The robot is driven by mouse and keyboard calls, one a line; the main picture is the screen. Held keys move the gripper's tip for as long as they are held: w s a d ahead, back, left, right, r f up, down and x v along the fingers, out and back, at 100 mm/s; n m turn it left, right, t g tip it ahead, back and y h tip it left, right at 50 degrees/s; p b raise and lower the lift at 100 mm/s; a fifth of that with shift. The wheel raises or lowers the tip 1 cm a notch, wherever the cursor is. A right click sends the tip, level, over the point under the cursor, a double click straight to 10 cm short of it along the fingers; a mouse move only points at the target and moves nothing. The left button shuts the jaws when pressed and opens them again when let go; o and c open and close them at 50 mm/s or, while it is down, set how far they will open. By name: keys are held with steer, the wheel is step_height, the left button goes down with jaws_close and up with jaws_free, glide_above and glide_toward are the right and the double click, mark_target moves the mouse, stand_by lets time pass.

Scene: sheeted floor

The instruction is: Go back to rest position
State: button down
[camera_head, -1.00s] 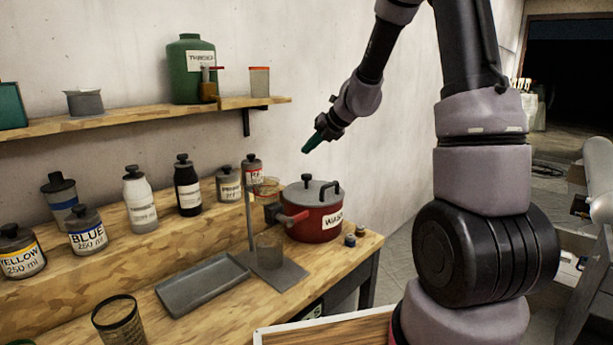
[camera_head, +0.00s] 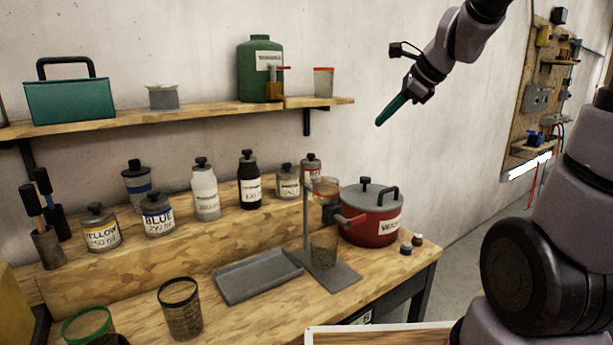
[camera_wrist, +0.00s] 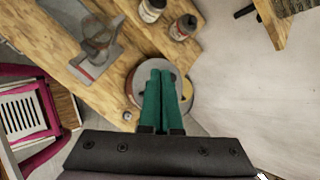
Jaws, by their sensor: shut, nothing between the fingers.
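My gripper (camera_head: 382,121) is up in the air in the head view, above and to the right of the red pot (camera_head: 372,232). Its green fingers point down and left. In the wrist view my gripper (camera_wrist: 160,72) shows its two green fingers side by side, shut with nothing between them. The red pot, with a grey lid, lies below the fingers in the wrist view and is partly hidden by them. The gripper touches nothing.
The workbench (camera_head: 270,315) holds a grey tray (camera_head: 257,276), a stand with a beaker (camera_head: 324,250) and several labelled bottles. A shelf (camera_head: 170,113) carries a green jug (camera_head: 260,66) and a teal box (camera_head: 69,101). Free air surrounds the gripper beside the wall.

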steer(key=s+d+r+n+h, duration=0.1)
steer(key=s+d+n, duration=0.2)
steer(key=s+n, duration=0.5)
steer(key=s+d+r+n+h, duration=0.2)
steer(key=s+d+n, duration=0.1)
steer(key=s+n, duration=0.5)
steer(key=shift+s+t+h, duration=0.3)
steer(key=shift+s+t, duration=0.1)
steer(key=shift+s, duration=0.2)
